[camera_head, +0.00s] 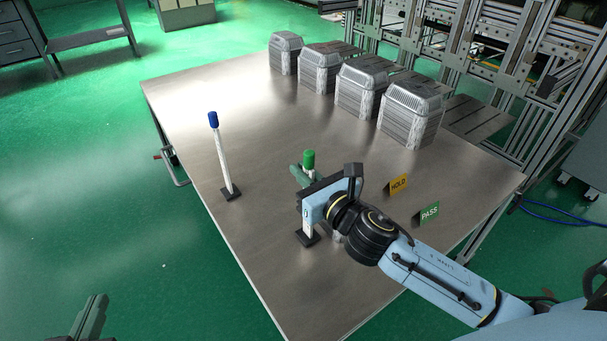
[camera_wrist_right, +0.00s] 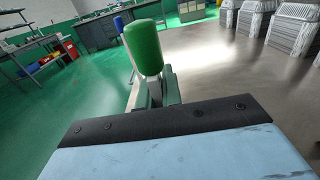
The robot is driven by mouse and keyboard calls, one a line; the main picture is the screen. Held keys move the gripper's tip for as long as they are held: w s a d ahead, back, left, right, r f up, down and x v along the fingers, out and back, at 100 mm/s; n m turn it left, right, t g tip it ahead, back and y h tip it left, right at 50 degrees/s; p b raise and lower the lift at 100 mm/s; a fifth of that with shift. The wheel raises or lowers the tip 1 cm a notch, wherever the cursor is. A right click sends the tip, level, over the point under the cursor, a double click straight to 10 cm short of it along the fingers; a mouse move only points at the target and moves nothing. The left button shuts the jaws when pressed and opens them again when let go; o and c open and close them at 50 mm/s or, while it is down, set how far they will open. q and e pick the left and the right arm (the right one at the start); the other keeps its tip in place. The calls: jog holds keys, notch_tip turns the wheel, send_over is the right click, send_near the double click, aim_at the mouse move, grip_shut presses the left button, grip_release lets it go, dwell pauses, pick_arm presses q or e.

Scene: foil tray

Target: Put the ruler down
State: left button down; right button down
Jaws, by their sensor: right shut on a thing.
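The green-capped ruler (camera_head: 309,159) is upright near the middle of the table in the head view. My right gripper (camera_head: 303,175) is shut on it below the cap. My gripper and wrist hide much of its white shaft; its black foot shows below, and I cannot tell whether it touches the table. In the right wrist view the green cap of the ruler (camera_wrist_right: 143,48) rises above the fingers of my right gripper (camera_wrist_right: 154,88). A blue-capped ruler (camera_head: 222,155) stands upright on its black foot to the left. My left gripper (camera_head: 93,318) is at the bottom left, apart from the table.
The metal table (camera_head: 215,95) has several foil tray stacks (camera_head: 408,115) along its back right edge. A yellow HOLD sign (camera_head: 398,184) and a green PASS sign (camera_head: 429,212) stand right of my right gripper. Bare tabletop lies between the rulers and the trays.

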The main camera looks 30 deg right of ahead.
dwell(0.3)
jog(key=c, duration=2)
grip_release()
jog(key=shift+f, duration=0.15)
jog(key=o, duration=0.4)
jog(key=shift+o, duration=0.2)
